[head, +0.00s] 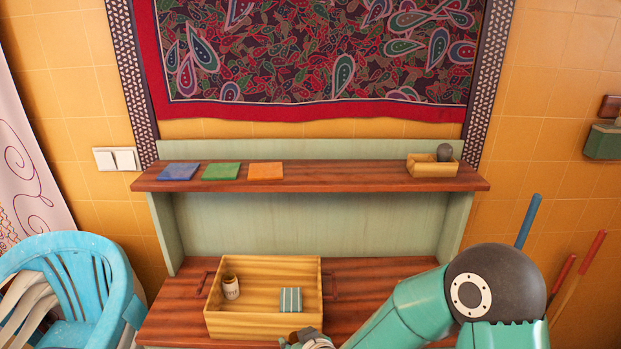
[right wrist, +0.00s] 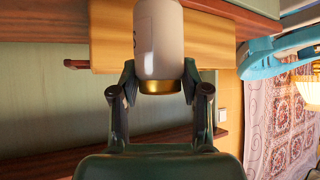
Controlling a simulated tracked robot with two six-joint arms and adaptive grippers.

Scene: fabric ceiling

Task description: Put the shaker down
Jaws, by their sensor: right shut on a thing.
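My right gripper (head: 306,339) is at the bottom edge of the head view, in front of the wooden tray, and partly cut off. In the right wrist view its fingers (right wrist: 158,84) are shut on a white shaker (right wrist: 158,38) with a gold end. The shaker's gold end points towards my palm, and its other end runs out of the picture. In the head view the held shaker is hard to make out. My left gripper is not in view.
The wooden tray (head: 265,328) on the lower surface holds a small pale jar (head: 231,288) and a striped block (head: 291,300). The shelf (head: 330,179) above bears blue, green and orange tiles (head: 221,171) and a small box (head: 432,170) with a dark round thing. Shelf middle is clear.

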